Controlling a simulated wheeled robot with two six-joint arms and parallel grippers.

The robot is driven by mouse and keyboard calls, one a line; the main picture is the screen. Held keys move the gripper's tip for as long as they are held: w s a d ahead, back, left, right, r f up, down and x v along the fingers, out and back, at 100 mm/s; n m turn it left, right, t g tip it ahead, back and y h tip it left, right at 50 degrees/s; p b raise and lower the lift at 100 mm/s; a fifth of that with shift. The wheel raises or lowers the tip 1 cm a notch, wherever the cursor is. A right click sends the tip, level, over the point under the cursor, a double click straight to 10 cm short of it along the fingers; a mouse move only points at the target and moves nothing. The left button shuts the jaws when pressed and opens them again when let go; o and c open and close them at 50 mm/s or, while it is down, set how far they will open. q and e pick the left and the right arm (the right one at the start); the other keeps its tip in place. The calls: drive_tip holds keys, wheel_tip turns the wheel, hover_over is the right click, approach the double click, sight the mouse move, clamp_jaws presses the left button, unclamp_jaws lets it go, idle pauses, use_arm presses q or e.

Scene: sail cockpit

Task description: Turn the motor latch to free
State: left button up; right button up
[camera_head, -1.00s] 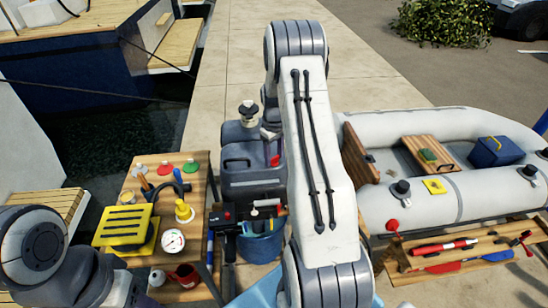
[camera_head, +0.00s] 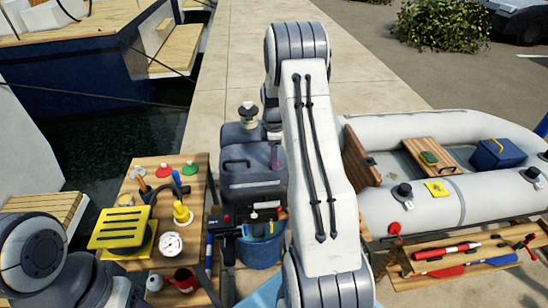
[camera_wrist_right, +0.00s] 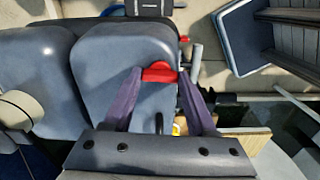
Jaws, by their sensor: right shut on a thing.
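The dark grey outboard motor (camera_head: 245,178) stands left of my right arm in the head view; its cowl (camera_wrist_right: 125,55) fills the left and middle of the wrist view. The red motor latch (camera_wrist_right: 160,73) is on the cowl's near side in the wrist view. My right gripper (camera_wrist_right: 160,80) has a purple finger on each side of the latch, shut on it.
A wooden table (camera_head: 140,190) at left holds a yellow slotted block (camera_head: 118,228), a gauge (camera_head: 171,244) and a red mug (camera_head: 184,280). A blue bucket (camera_head: 262,250) stands below the motor. An inflatable boat (camera_head: 420,215) lies at right, with a wooden tool rack (camera_head: 470,260) before it.

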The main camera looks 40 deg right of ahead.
drive_tip(key=shift+n, duration=0.6)
drive_tip(key=o, duration=1.4)
drive_tip(key=shift+c, duration=0.2)
wheel_tip(320, 180, up, 11)
drive_tip(key=b, duration=0.2)
drive_tip(key=shift+f+b, duration=0.2)
drive_tip(key=shift+b, duration=0.15)
